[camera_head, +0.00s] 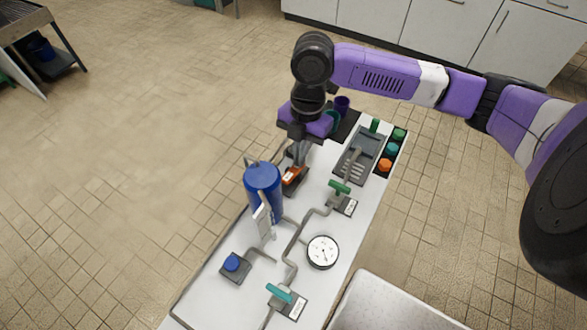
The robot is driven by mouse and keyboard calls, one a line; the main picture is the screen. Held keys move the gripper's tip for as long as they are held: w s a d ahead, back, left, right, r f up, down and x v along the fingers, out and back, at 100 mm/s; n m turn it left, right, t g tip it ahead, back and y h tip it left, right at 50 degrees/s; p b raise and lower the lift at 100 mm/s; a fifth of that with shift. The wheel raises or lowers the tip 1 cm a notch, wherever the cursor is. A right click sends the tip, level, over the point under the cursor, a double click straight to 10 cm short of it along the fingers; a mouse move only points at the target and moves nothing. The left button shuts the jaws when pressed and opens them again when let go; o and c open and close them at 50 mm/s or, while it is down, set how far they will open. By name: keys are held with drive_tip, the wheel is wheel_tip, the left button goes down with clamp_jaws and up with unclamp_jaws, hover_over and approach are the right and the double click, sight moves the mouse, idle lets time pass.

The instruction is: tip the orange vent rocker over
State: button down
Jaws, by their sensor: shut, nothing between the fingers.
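The orange vent rocker (291,175) sits in a dark housing on the white panel table, just right of the blue tank. My gripper (299,163) is shut and empty. It points down with its fingertips right at or just above the rocker's far end. I cannot tell whether they touch. The gripper hides part of the rocker and the far side of its housing, and which way the rocker is tilted is not clear.
The blue tank (263,190) stands close to the gripper's left. Nearby are grey pipes, a green-handled valve (340,187), a round gauge (323,252), a teal-handled valve (279,293), a blue button (232,263) and a grey tray (352,172). Colored caps (385,165) lie right.

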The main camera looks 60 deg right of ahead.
wheel_tip(320, 180, up, 8)
drive_tip(key=p, duration=0.6)
drive_tip(key=shift+r, duration=0.2)
idle(0.5)
